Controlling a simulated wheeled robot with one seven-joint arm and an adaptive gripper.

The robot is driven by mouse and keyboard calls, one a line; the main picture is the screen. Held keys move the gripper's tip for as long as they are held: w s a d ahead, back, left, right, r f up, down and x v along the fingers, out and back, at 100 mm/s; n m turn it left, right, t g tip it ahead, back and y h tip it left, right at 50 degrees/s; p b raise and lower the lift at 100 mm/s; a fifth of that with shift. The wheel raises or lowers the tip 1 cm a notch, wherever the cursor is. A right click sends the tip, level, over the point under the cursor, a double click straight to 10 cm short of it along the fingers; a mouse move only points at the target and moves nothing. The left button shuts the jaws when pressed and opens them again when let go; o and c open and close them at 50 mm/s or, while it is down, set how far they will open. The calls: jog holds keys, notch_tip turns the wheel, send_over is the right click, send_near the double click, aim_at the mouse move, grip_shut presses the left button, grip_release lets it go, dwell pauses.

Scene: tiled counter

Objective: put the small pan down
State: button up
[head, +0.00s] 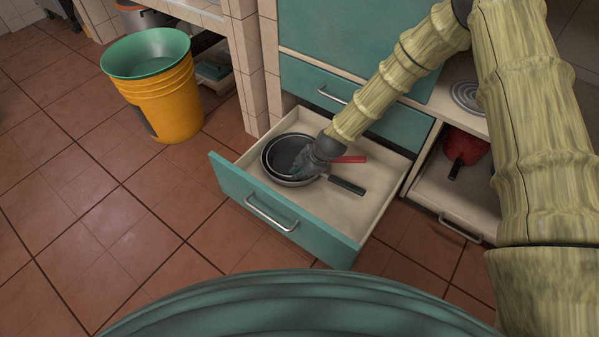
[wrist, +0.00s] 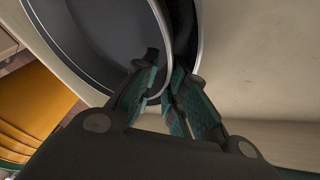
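The small pan (head: 284,152) is dark inside with a light metal rim and sits within the outline of a larger pan (head: 268,171) in the open drawer (head: 338,213). My gripper (head: 302,166) reaches down over the right side of the small pan. In the wrist view, the fingers (wrist: 166,88) are on either side of the small pan's rim (wrist: 157,22), closed on it. A red handle (head: 349,159) and a black handle (head: 347,185) point right; my gripper hides where they join. I cannot tell whether the small pan touches the larger one.
A red pan (head: 466,147) lies in an open compartment at right. A yellow bucket with a green rim (head: 160,90) stands on the tiled floor at left. A closed drawer (head: 345,98) is behind.

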jog(key=shift+r, duration=0.25)
jog(key=p+v, duration=0.5)
jog(key=v, duration=0.7)
jog(key=shift+r+p, duration=0.15)
jog(key=shift+p, duration=0.15)
